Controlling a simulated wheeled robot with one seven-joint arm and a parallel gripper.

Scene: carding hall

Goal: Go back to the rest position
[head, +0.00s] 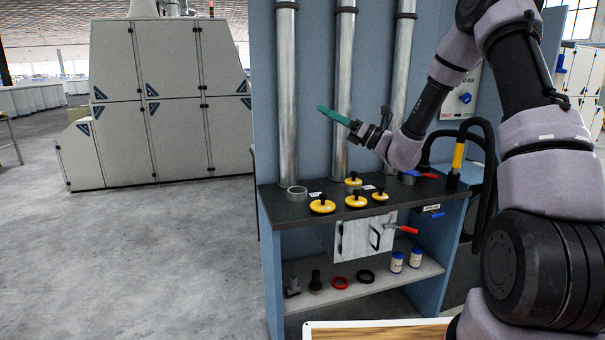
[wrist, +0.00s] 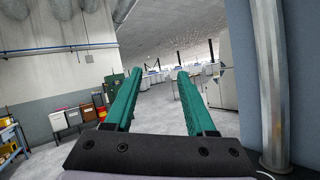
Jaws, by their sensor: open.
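My gripper (head: 336,116) is raised above the dark worktop in the head view, level with the vertical metal pipes. It points to the left, and its green fingers are seen from the side. In the wrist view my gripper (wrist: 154,98) shows two green fingers spread apart with nothing between them. Past them are the open hall and a distant row of bins. My arm bends down from the upper right of the head view to the gripper.
A workbench (head: 272,199) carries several yellow-topped items (head: 322,206) and a grey ring (head: 297,193). Its lower shelf (head: 330,294) holds two jars, rings and dark parts. Metal pipes (head: 288,100) rise behind the gripper. A large grey cabinet (head: 160,100) stands left; floor between is clear.

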